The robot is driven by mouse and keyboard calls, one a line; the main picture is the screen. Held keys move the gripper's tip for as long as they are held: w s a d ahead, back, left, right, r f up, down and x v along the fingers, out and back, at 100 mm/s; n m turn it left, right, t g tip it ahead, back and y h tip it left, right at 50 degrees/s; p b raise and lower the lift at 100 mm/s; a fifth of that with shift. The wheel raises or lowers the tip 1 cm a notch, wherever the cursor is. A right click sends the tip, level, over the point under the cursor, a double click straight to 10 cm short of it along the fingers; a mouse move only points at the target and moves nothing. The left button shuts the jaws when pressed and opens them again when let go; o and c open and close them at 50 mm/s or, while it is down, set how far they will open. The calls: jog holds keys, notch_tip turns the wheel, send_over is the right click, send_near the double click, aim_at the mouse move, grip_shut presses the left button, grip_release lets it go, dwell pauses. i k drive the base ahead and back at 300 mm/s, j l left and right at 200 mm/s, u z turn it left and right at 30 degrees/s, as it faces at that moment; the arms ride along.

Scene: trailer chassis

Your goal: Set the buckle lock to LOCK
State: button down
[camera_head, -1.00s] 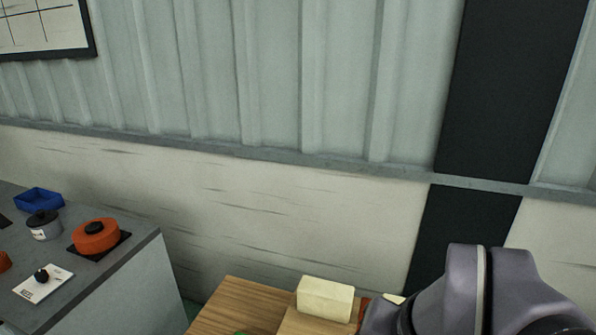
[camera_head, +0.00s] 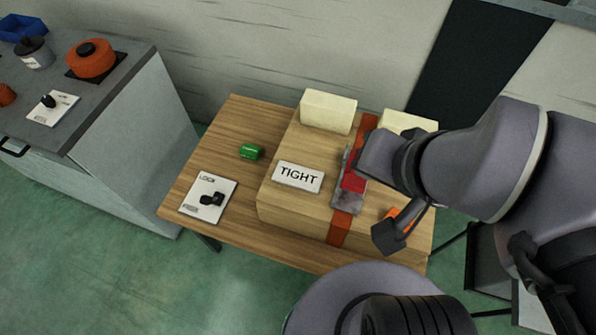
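A white plate (camera_head: 188,207) with a black knob (camera_head: 211,199) lies at the left of the wooden table. Its upper print looks like LOCK; the lower label is too small to read. The knob's exact setting is unclear. An orange strap (camera_head: 338,231) runs over a wooden box (camera_head: 287,219), with a grey and red buckle (camera_head: 348,198) on it. A white TIGHT sign (camera_head: 298,177) lies left of the buckle. My arm reaches in from the right and covers part of the buckle's right side. My gripper (camera_head: 388,212) is near there, right of the plate; its fingers are not clear.
A green piece (camera_head: 251,152) lies on the wooden table (camera_head: 222,137) above the plate. Cream blocks (camera_head: 328,110) stand at the box's back. A grey cabinet (camera_head: 137,134) at the left holds a orange pot (camera_head: 91,62) and another knob plate (camera_head: 53,109).

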aim_at(206, 200)
jog(key=u, duration=1.6)
jog(key=i+j+u, duration=0.15)
jog(key=i+j, duration=0.3)
jog(key=j, duration=0.1)
